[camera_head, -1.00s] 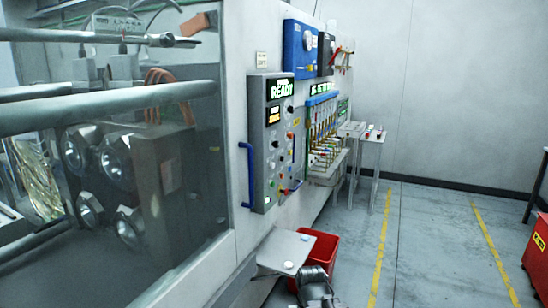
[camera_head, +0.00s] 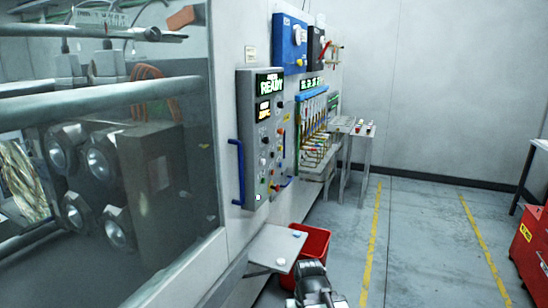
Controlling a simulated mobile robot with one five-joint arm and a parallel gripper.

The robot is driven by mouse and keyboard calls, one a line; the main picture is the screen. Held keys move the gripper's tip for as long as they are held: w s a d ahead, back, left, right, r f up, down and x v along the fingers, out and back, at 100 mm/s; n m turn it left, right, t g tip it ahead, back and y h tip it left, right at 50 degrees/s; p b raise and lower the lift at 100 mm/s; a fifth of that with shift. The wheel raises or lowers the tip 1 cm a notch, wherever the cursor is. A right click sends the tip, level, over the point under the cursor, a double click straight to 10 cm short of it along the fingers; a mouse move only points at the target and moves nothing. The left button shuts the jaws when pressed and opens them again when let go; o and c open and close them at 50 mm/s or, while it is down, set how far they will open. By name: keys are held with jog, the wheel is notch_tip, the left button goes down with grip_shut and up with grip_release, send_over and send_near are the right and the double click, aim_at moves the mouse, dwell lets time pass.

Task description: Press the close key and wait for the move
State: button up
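A blue door handle (camera_head: 238,172) stands left of the panel, beside the machine's window. A small grey shelf (camera_head: 272,246) and a red bin (camera_head: 312,243) are near my gripper. A red cabinet (camera_head: 530,245) stands at right. The floor (camera_head: 420,225) between yellow lines is clear.

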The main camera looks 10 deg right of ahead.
grip_shut()
jog(key=shift+d, duration=0.1)
dwell(1.4)
